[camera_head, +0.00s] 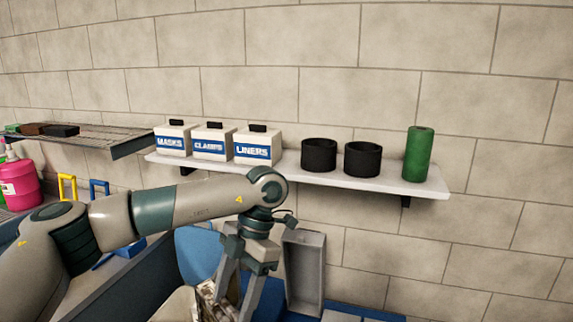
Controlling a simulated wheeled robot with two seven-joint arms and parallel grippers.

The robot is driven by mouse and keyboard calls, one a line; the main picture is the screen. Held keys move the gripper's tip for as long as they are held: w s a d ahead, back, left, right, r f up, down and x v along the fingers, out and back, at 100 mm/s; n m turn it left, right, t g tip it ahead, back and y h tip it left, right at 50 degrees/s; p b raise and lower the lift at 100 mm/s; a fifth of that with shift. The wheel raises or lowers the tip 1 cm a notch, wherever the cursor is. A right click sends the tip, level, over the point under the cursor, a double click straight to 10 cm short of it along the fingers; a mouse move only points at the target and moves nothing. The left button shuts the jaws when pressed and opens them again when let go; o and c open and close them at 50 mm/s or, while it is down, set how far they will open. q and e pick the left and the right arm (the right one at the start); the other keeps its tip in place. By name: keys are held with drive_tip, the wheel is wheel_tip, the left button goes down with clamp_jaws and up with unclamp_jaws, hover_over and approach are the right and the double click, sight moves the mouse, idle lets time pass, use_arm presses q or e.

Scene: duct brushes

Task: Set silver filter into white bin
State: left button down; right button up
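My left gripper (236,300) points down at the bottom of the picture, below the wrist of my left arm. Its two fingers stand apart, with their tips at or near the lower edge. A crinkled silver-looking piece (207,297), perhaps the silver filter, shows beside and behind the fingers, cut off by the lower edge. I cannot tell whether the fingers hold it. A pale, whitish surface (175,306) shows just left of it, and I cannot tell whether this is the white bin. My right gripper is not in view.
A grey open box (305,268) stands right of my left gripper. Above, a white wall shelf (385,185) bears labelled white boxes (258,147), two black cups (319,154) and a green cylinder (418,153). A wire shelf (110,139) and pink bottle (20,186) are at left.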

sight(216, 321)
use_arm(q)
drive_tip(key=a+f+m+t+b, duration=0.1)
drive_tip(key=m, duration=0.2)
drive_tip(key=s+a+f+m+t, duration=0.1)
drive_tip(key=m, duration=0.2)
drive_tip(key=s+a+f+m+t+y+b, duration=0.1)
drive_tip(key=f+m, duration=0.1)
drive_tip(key=m, duration=0.1)
drive_tip(key=shift+a+t+b, duration=0.25)
drive_tip(key=shift+t+b, duration=0.05)
drive_tip(key=s+a+f+m+t+h+b, duration=0.4)
drive_tip(key=s+a+f+m+b, duration=0.1)
drive_tip(key=m, duration=1.2)
drive_tip(key=shift+a+f+m, duration=0.3)
drive_tip(key=shift+a+f, duration=0.4)
drive_tip(key=shift+f, duration=0.05)
